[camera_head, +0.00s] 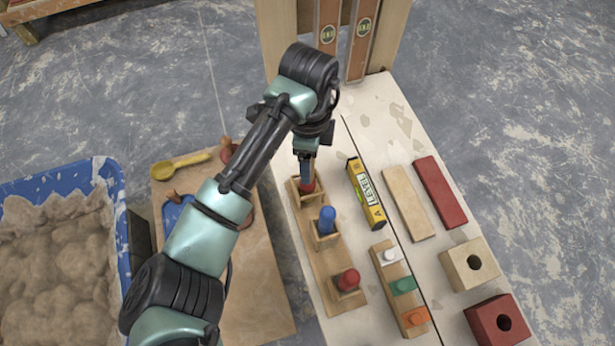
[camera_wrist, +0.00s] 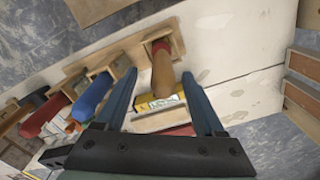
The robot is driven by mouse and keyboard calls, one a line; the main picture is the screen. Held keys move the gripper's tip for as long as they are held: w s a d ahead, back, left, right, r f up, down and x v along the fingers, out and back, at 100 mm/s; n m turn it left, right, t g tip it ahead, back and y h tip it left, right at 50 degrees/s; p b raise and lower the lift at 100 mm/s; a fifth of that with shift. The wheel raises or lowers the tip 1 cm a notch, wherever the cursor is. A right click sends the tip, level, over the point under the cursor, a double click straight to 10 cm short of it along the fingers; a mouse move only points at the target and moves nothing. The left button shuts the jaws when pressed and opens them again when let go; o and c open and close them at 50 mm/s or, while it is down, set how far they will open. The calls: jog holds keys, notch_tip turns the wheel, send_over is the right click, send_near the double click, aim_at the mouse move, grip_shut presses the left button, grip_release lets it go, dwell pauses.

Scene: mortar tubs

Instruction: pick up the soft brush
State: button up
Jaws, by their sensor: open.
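A wooden rack (camera_head: 325,262) on the white bench holds three upright handled tools in square sockets. The farthest tool has a brown handle (camera_wrist: 162,76) and a red lower part (camera_wrist: 161,47); in the head view my gripper (camera_head: 307,168) covers most of it. The others are a blue-handled tool (camera_head: 327,219) and a red-handled tool (camera_head: 347,280). Which one is the soft brush I cannot tell; no bristles show. My gripper is open above the farthest tool. In the wrist view the brown handle lies between my spread fingers (camera_wrist: 157,82), apart from both.
Right of the rack lie a yellow level (camera_head: 366,194), a small rack with white, green and orange pieces (camera_head: 402,287), and wooden and red blocks (camera_head: 440,192). A blue tub of mortar (camera_head: 118,215) and a board with a yellow scoop (camera_head: 182,165) are at left.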

notch_tip(320, 180, down, 5)
jog(key=shift+w+a+f, duration=0.1)
jog(key=shift+w, duration=0.05)
grip_shut()
dwell(0.4)
